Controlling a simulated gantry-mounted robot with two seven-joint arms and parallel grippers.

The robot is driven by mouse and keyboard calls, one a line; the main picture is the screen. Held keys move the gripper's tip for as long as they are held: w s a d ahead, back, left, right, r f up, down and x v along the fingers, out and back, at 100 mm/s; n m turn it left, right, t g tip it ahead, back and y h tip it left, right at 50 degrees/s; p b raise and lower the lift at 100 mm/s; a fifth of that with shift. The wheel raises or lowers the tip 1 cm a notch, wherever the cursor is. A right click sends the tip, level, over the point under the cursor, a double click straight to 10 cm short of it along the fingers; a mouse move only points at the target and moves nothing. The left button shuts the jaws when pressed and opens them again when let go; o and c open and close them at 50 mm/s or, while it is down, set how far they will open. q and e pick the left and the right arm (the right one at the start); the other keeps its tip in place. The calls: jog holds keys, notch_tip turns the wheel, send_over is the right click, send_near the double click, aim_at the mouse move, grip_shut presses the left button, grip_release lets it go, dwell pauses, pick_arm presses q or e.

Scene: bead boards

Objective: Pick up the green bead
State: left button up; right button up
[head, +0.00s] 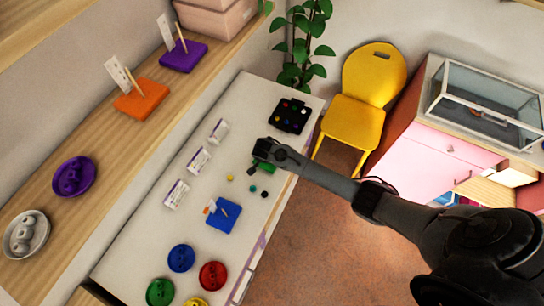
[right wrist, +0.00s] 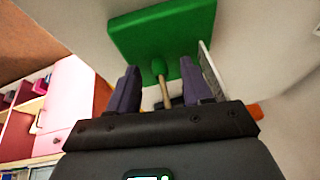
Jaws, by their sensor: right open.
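My right gripper (head: 266,152) reaches in from the right over the white table, above a mostly hidden green board (head: 270,168). In the right wrist view, its two fingers (right wrist: 160,86) are open and apart. Between them shows a wooden peg (right wrist: 165,98) with a green bead (right wrist: 159,67) at its far end, against the green board (right wrist: 165,28). I cannot tell whether the fingers touch the peg or bead. In the head view, a small teal-green bead (head: 253,189) lies on the table below the gripper. My left gripper is not in view.
A yellow bead (head: 230,178) and a dark bead (head: 264,194) lie nearby. A black tray (head: 290,116) with coloured beads is beyond the gripper. A blue board (head: 222,215) and several white cards (head: 199,160) stand nearby. Coloured dishes, including a red one (head: 213,276), are at the near end.

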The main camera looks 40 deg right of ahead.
jog(key=shift+d+f, duration=0.1)
jog(key=shift+f, duration=0.05)
jog(key=c, duration=0.4)
grip_shut()
jog(key=shift+r, duration=0.45)
notch_tip(320, 180, up, 9)
jog(key=shift+r, duration=0.2)
